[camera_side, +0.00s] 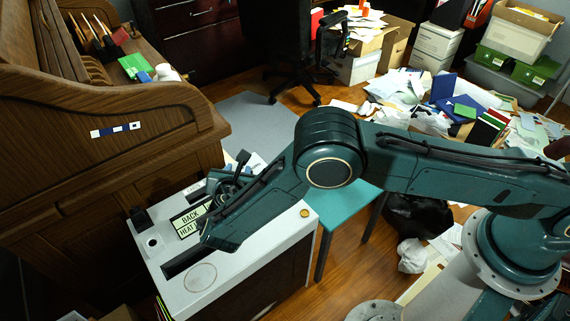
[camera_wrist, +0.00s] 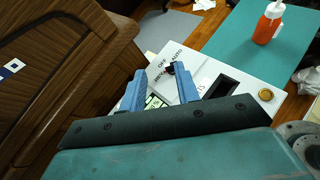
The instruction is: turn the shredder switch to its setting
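The white-topped shredder (camera_side: 225,270) stands beside the wooden desk, with dark slots and a label panel (camera_side: 188,222) reading "BACK" and "HEAT" on top. In the wrist view its white top (camera_wrist: 205,65) carries printed lettering, including "OFF". A small dark knob (camera_wrist: 171,68), which looks like the switch, shows beside the lettering, near the fingertips. In the side view my arm largely hides the fingers and the switch. I cannot tell the switch's setting or whether a finger touches it.
The roll-top desk (camera_side: 90,150) rises close on the left. A teal table (camera_side: 340,203) adjoins the shredder; an orange bottle (camera_wrist: 268,24) stands on it. A round brass button (camera_side: 305,213) sits at the shredder's right edge. Paper piles (camera_side: 400,90) and boxes lie behind.

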